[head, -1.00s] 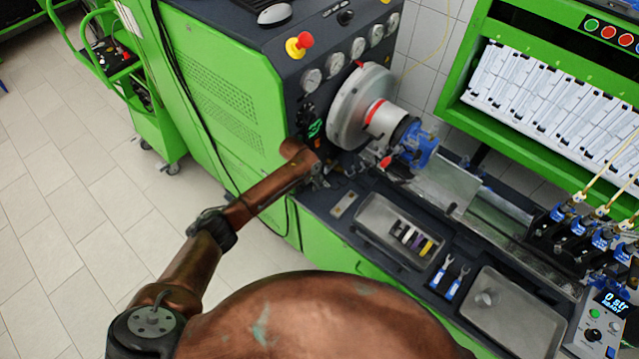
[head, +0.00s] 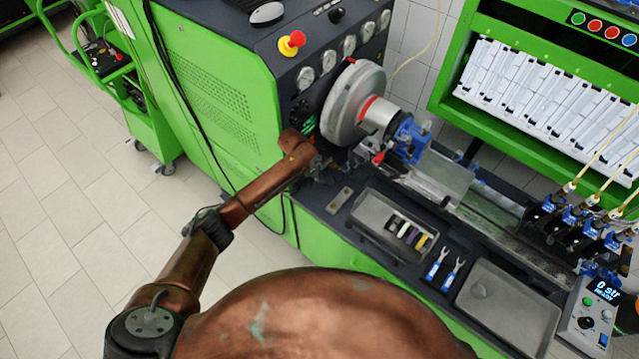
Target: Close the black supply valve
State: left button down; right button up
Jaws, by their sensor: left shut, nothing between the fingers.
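My left gripper (head: 322,163) is at the front of the test bench, below the dark gauge panel (head: 296,84). It is small and dark against the bench, with its fingers shut and nothing between them. Small black fittings (head: 302,104) sit on the panel below the gauges, above my left wrist. I cannot tell which of these is the black supply valve, or whether my wrist hides it. I cannot make out any valve's handle position or any contact with the gripper. My right gripper is not in view.
A large grey flywheel (head: 352,102) stands just right of my left wrist, with a blue pump (head: 411,138) on its shaft. A red emergency button (head: 291,43) is above. A tray (head: 378,218) and two blue-handled wrenches (head: 446,271) lie on the bench.

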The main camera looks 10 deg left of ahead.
pick_arm(q)
jog(key=r, duration=0.1)
jog(key=a+r, duration=0.1)
jog(key=r, duration=0.1)
jog(key=w+r, duration=0.1)
jog(key=r, duration=0.1)
jog(key=shift+a+b, duration=0.15)
jog(key=shift+b, duration=0.25)
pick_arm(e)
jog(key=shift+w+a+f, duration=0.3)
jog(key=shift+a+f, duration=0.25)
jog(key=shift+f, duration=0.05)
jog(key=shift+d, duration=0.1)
